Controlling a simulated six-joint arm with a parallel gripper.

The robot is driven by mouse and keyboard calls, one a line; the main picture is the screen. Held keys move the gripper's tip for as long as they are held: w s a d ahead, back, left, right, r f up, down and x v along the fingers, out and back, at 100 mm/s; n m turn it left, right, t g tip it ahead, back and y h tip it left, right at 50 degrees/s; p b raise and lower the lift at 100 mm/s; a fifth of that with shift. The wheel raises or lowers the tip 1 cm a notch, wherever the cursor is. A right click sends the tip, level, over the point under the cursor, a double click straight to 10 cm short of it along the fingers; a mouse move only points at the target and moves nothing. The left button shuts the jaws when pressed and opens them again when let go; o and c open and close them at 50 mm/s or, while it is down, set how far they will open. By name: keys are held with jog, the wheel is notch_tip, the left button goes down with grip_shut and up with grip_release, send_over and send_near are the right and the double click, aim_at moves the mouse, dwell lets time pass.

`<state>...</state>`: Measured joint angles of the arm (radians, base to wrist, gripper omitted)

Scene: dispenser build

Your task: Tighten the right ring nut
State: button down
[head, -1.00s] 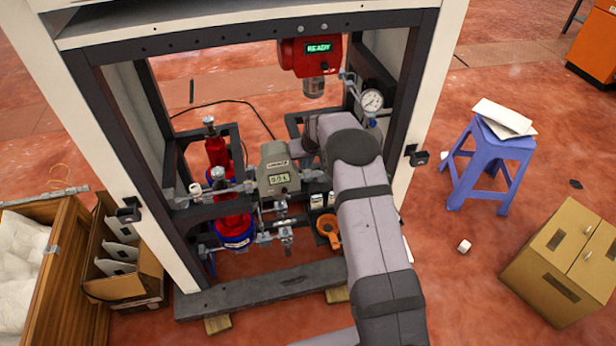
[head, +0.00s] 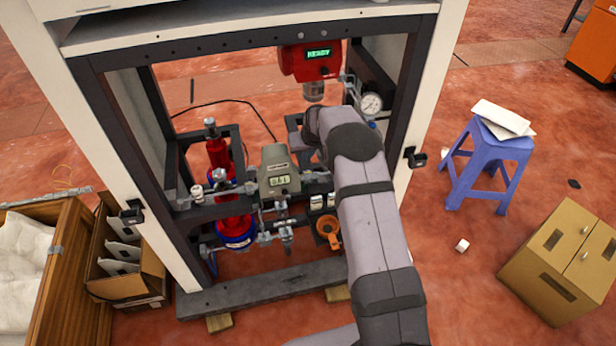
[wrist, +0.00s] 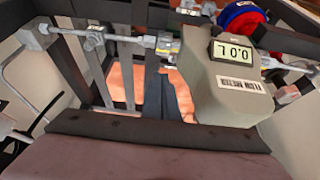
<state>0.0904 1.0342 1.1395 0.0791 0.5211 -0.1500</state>
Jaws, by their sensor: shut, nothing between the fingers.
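The grey-green meter (head: 276,172) with a lit display sits in a horizontal pipe run inside the frame. It appears upside down in the wrist view (wrist: 220,85). The right ring nut (wrist: 170,47) appears to be the fitting on the meter's left side in the wrist view, which is its right side in the head view. Thread engagement is too small to tell. My gripper (head: 303,146) is shut and empty, above and behind the right-hand pipe joint, apart from the nut. My wrist partly hides it.
A red unit reading READY (head: 310,62) hangs above my wrist. A pressure gauge (head: 371,103) is close on the right. Red cylinders (head: 220,155) stand left of the meter. An orange funnel-like part (head: 328,229) is below. Dark frame posts (head: 410,110) bound the space.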

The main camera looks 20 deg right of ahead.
jog(key=shift+r+p, duration=0.65)
jog(key=shift+r, duration=0.7)
jog(key=s+a+f+m+g, duration=0.1)
jog(key=s+f+g, duration=0.1)
jog(key=s+f, duration=0.4)
jog(key=s+f+g, duration=0.2)
jog(key=s+f, duration=0.1)
jog(key=s, duration=0.5)
jog(key=s+a+g, duration=0.1)
jog(key=s+g, duration=0.2)
jog(key=s, duration=1.1)
jog(key=s+a+r+g+p, duration=0.2)
jog(key=s+r+p, duration=0.1)
jog(key=s+r, duration=1.2)
notch_tip(320, 180, up, 9)
jog(key=n+t+p, duration=0.1)
jog(key=t+p, duration=0.2)
jog(key=shift+a+t+p, duration=0.4)
jog(key=shift+a, duration=0.05)
